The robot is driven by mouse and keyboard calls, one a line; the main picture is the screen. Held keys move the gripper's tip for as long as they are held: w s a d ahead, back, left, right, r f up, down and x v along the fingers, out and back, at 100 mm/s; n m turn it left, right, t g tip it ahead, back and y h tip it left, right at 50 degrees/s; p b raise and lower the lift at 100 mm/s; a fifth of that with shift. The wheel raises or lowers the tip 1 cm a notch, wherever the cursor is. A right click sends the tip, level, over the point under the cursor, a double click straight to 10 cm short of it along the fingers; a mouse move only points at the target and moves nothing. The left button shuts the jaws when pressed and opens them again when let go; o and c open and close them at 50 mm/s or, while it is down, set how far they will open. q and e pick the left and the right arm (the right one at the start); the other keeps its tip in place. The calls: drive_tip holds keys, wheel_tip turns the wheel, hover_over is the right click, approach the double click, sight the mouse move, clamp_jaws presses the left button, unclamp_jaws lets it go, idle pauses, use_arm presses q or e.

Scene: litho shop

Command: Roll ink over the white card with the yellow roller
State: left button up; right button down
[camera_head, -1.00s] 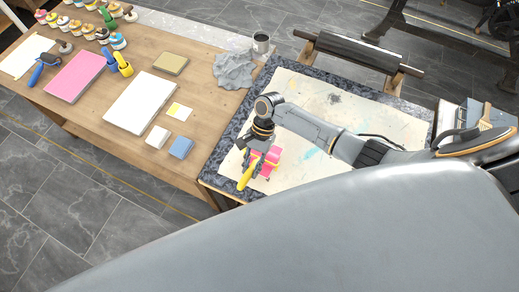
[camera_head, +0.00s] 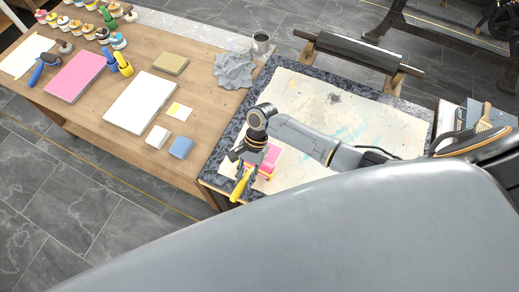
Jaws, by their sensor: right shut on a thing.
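My right gripper (camera_head: 247,168) is shut on the yellow roller (camera_head: 238,187), whose yellow handle slants down toward the front left. It is over the near left corner of the pale, paint-spotted sheet (camera_head: 330,115) on the dark speckled slab. A pink patch with yellow bits (camera_head: 272,158) shows just right of the gripper; the gripper partly covers it, so I cannot tell whether it is the roller's drum or an inked card. A plain white rectangular panel (camera_head: 141,102) lies on the wooden table. I cannot tell which white piece is the card. My left gripper is out of view.
The wooden table (camera_head: 110,145) also holds a pink slab (camera_head: 75,76), a tan block (camera_head: 170,63), small white and blue blocks, a grey cloth (camera_head: 234,70), a can (camera_head: 261,43), and several ink pots. A dark bar (camera_head: 357,52) lies behind the slab.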

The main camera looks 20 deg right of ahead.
drive_tip(key=shift+w+d+b, duration=0.1)
drive_tip(key=shift+w+d, duration=1)
drive_tip(key=shift+d, duration=0.25)
drive_tip(key=shift+w+d+b, duration=0.15)
drive_tip(key=shift+w+d, duration=0.9)
drive_tip(key=shift+d, duration=0.25)
drive_tip(key=shift+w+d+b, duration=0.1)
drive_tip(key=shift+w+d, duration=1)
drive_tip(key=shift+d, duration=0.25)
drive_tip(key=shift+r+p, duration=0.35)
drive_tip(key=shift+r, duration=1.2)
